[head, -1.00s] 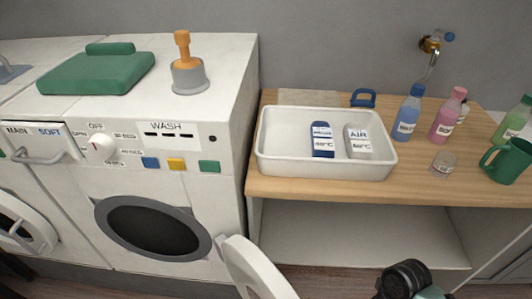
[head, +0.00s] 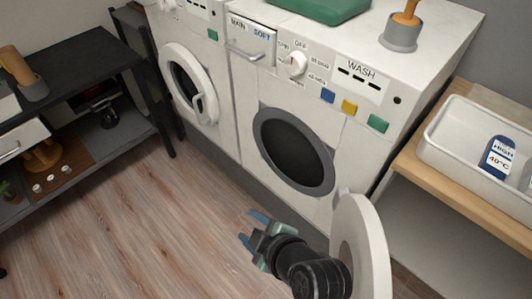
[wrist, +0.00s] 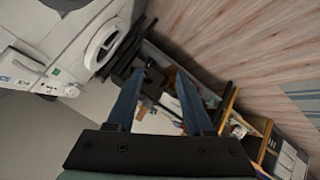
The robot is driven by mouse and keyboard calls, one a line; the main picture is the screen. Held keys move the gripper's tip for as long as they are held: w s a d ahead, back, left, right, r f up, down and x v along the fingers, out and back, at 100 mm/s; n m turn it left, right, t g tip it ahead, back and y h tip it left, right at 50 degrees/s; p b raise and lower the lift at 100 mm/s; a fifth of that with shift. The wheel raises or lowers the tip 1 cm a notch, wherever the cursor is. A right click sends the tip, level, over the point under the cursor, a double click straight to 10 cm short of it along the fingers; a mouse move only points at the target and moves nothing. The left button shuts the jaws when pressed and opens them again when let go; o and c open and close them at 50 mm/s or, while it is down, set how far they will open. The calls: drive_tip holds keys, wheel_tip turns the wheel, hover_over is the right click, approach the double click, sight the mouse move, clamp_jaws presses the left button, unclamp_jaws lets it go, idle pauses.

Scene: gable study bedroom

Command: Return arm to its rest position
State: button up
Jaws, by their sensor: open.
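My gripper (head: 252,229) is in the lower middle of the head view, in front of the washing machine (head: 350,130) and left of its open round door (head: 361,245). The blue fingers are apart with nothing between them. In the wrist view my gripper (wrist: 155,95) also shows two spread, empty blue fingers. They point toward a distant dark shelf unit (wrist: 150,75), well away from it. My dark forearm hides part of the floor and the edge of the open door.
A white tray (head: 438,155) with a blue bottle (head: 498,157) sits on the wooden counter (head: 412,170) at right. A second machine's door (head: 189,85) stands left. A black shelf (head: 95,55) is at far left. The wood floor (head: 150,230) between is clear.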

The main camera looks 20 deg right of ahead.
drive_tip(key=w+a+r+m+t+h, duration=0.1)
drive_tip(key=w+r+m+t, duration=0.15)
drive_tip(key=r, duration=0.75)
drive_tip(key=w+a+r+m+t+p, duration=0.1)
drive_tip(key=w+r+t, duration=0.3)
drive_tip(key=r, duration=0.7)
drive_tip(key=w+a+r+m+t+h, duration=0.1)
drive_tip(key=w+a+r+m+t, duration=0.2)
drive_tip(key=r, duration=0.7)
drive_tip(key=s+r+m+t, duration=0.2)
drive_tip(key=s+r+t, duration=0.2)
drive_tip(key=r, duration=1)
drive_tip(key=s+r+m+t+h+p, duration=0.1)
drive_tip(key=s+r+t, duration=0.4)
drive_tip(key=r, duration=1)
drive_tip(key=shift+s+a+m, duration=0.3)
drive_tip(key=shift+s+m, duration=0.55)
drive_tip(key=shift+s, duration=0.05)
drive_tip(key=shift+d, duration=0.1)
